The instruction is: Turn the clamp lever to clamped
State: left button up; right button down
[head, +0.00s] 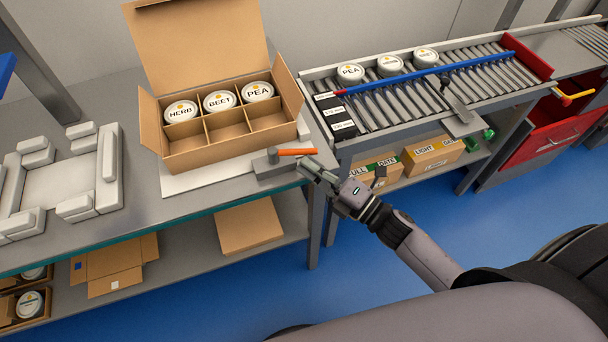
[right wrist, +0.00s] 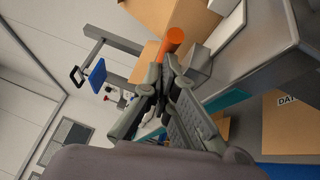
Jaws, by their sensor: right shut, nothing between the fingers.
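The clamp lever has an orange handle (head: 297,152) that points right from a grey pivot, in the head view. Its grey clamp block (head: 276,168) sits at the right front corner of the bench, by the carton. My right gripper (head: 306,167) is shut and empty, just below and near the free end of the handle. In the right wrist view the orange handle (right wrist: 172,40) is seen nearly end-on, just beyond the shut fingertips (right wrist: 163,72). Whether the fingers touch it I cannot tell. My left gripper is not in view.
An open carton (head: 215,140) with dividers holds HERB, BEET and PEA tubs in its back row. A white fixture (head: 65,170) lies to the left. A roller conveyor (head: 430,85) with several tubs stands right of a gap. Blue floor (head: 400,200) is clear in front.

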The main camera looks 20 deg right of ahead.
jog(key=shift+w+d+f+n+g+y+b, duration=0.1)
jog(key=shift+w+d+n+g+y+b, duration=0.2)
jog(key=shift+w+n+g+y, duration=0.25)
jog(key=shift+w+d+n+g+y+b, duration=0.25)
jog(key=shift+n+g+y, duration=0.1)
jog(key=shift+y, duration=0.3)
jog(key=shift+w+d, duration=0.15)
jog(key=shift+w, duration=0.2)
